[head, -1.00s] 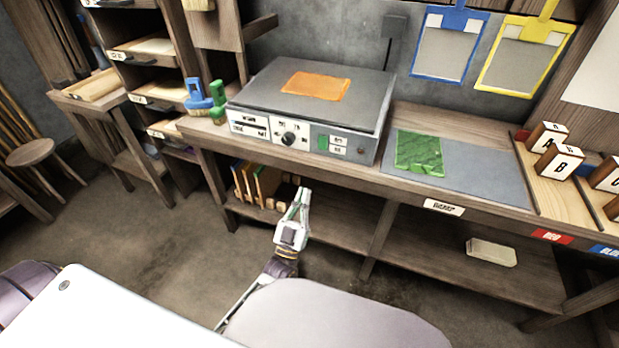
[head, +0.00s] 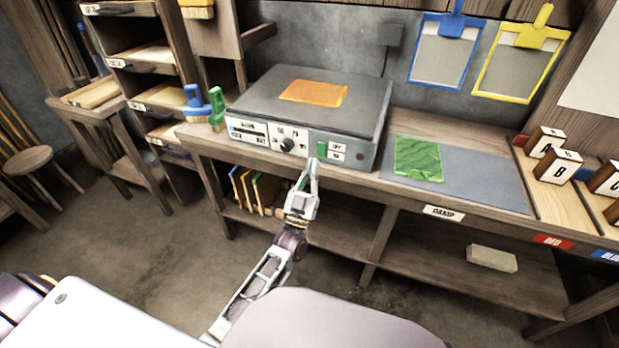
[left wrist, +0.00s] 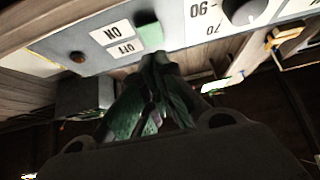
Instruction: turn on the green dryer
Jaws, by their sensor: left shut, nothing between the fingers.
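The dryer (head: 262,97) is a grey flat-topped box on the bench, with an orange sheet (head: 313,92) on top. Its front panel has a green switch (head: 321,149), ON and OFF labels (head: 337,152) and a black knob (head: 287,145). My left gripper (head: 314,166) is shut and empty, its tips just below the green switch. In the left wrist view the green switch (left wrist: 149,32) is just beyond the fingertips (left wrist: 156,62); I cannot tell if they touch. The ON and OFF labels (left wrist: 111,33) and the knob (left wrist: 243,10) show there too. My right gripper is not in view.
A green sheet (head: 419,159) lies on a grey mat (head: 478,186) right of the dryer. Blue (head: 198,103) and green (head: 216,109) brushes stand at its left. Lettered blocks (head: 558,166) are at the far right. The lower shelf (head: 420,250) is below my gripper.

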